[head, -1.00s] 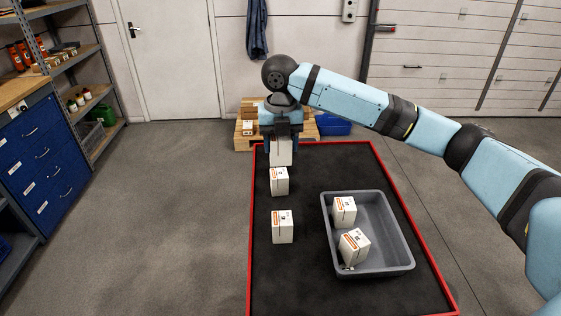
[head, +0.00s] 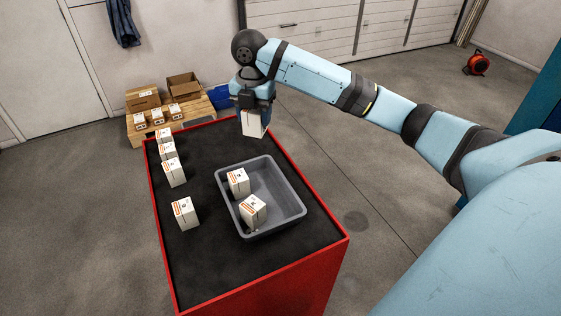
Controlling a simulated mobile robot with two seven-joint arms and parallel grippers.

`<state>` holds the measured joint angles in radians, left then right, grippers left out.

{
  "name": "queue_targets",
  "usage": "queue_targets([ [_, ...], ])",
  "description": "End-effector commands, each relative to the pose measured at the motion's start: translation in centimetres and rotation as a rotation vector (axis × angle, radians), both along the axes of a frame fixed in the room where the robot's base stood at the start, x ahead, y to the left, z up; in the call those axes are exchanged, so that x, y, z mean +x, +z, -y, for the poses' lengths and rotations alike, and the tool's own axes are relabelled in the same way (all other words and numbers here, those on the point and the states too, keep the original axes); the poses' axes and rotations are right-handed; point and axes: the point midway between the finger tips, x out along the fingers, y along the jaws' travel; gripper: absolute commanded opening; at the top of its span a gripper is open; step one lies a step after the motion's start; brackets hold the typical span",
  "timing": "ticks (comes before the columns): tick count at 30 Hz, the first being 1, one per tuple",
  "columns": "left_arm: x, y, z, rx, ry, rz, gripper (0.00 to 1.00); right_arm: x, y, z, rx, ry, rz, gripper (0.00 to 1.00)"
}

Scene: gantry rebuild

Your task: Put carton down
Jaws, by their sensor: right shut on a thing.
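My right gripper (head: 252,104) is shut on a white carton (head: 252,124) and points down. It holds the carton upright over or near the far right corner of the black-topped table (head: 205,262); whether the carton touches the top I cannot tell. The grey tray (head: 226,208) stands on the table, nearer than the held carton. Two cartons with orange labels sit in it, one at the back (head: 238,182) and one in front (head: 253,211). My left gripper is not in view.
Several cartons stand along the table's left side, the nearest one (head: 185,213) apart from the others (head: 174,172). The table has a red rim (head: 310,260). Behind it, a wooden pallet (head: 178,128) holds boxes. Bare black top lies left of the tray.

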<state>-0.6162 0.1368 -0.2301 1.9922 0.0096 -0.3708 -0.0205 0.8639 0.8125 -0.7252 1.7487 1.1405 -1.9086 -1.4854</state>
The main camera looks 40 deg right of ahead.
Motion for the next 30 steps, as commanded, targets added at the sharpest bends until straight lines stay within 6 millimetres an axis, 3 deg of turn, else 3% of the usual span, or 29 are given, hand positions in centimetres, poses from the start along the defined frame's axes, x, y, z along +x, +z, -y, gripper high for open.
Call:
queue_targets([
  [5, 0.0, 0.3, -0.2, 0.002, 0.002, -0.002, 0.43, -0.2, -1.7, 0.4, -0.002, -0.032, -0.006, 0.26],
  [18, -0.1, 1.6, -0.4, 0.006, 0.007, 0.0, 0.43, -0.2, -13.0, 0.3, -0.002, -0.031, -0.005, 0.26],
  [30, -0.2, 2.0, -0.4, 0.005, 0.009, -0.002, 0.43, -0.1, -17.2, 0.4, -0.002, -0.03, -0.002, 0.26],
])
